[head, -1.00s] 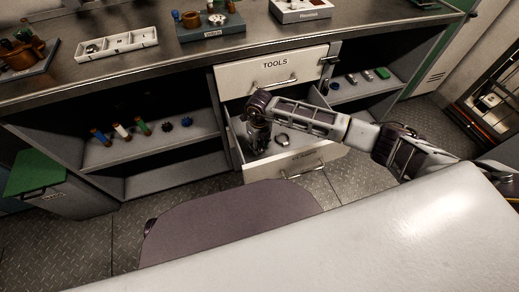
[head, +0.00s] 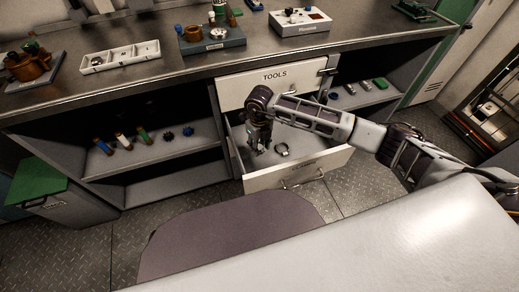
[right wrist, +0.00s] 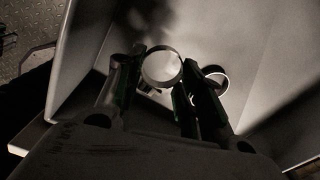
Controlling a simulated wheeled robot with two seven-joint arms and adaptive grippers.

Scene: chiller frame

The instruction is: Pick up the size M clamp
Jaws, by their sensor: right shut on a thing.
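My right gripper (head: 259,146) reaches down into the open lower drawer (head: 315,163). In the right wrist view its fingers (right wrist: 160,78) are shut on a metal ring clamp (right wrist: 161,52), whose round band shows between the fingertips. A second ring clamp (right wrist: 222,80) lies on the drawer floor behind the right finger. That loose clamp also shows in the head view (head: 282,150), just right of the gripper. No size mark is readable on either clamp. The held clamp is hard to make out in the head view. My left gripper is not in view.
The shut TOOLS drawer (head: 276,81) is right above the open one. The counter (head: 165,75) carries a white divided tray (head: 121,57) and several devices. Open shelves with small parts stand on both sides. A purple-grey seat (head: 235,235) is in front.

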